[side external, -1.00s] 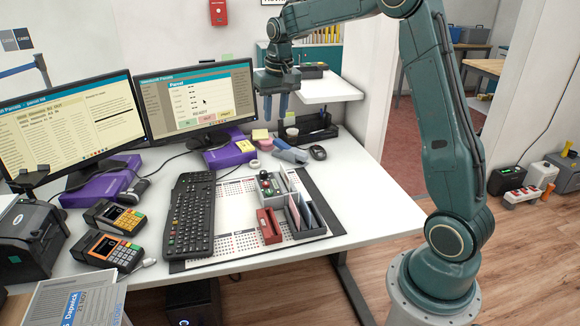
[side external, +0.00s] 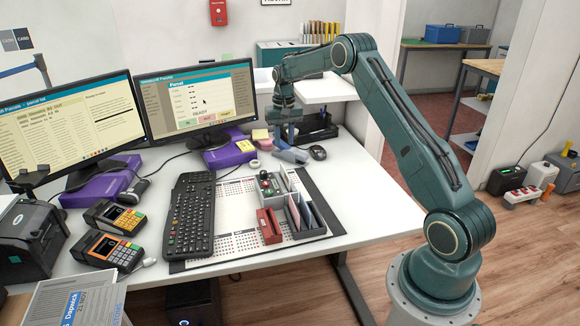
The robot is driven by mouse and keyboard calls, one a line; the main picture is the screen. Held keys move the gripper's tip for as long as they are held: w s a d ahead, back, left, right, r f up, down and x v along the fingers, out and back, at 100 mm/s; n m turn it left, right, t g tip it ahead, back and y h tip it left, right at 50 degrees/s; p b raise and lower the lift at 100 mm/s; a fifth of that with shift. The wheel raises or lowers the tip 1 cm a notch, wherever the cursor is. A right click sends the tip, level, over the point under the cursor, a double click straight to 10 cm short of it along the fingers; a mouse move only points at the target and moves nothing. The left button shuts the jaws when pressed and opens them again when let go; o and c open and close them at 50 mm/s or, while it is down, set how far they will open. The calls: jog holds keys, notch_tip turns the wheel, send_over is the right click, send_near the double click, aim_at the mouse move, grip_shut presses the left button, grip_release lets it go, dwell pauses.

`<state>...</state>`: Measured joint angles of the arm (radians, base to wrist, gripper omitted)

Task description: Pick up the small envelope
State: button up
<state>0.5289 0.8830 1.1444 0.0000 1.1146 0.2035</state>
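A grey organizer (side external: 305,232) stands on the desk mat, right of the keyboard. Several thin envelope-like pieces (side external: 307,211) stand upright in its slots, pale and reddish among them. I cannot tell which of them is the small envelope. My gripper (side external: 285,134) is over the back of the desk, behind and above the organizer, pointing down.
A red stapler-like block (side external: 270,226) stands at the organizer's left front. The black keyboard (side external: 190,215) and two monitors (side external: 197,97) are to the left. A mouse (side external: 318,153) and a grey-blue object (side external: 291,154) lie behind the organizer. The desk's right side is clear.

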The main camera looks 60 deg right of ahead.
aim_at(285, 173)
jog(key=shift+f, duration=4.3)
jog(key=shift+f, duration=2.6)
grip_shut()
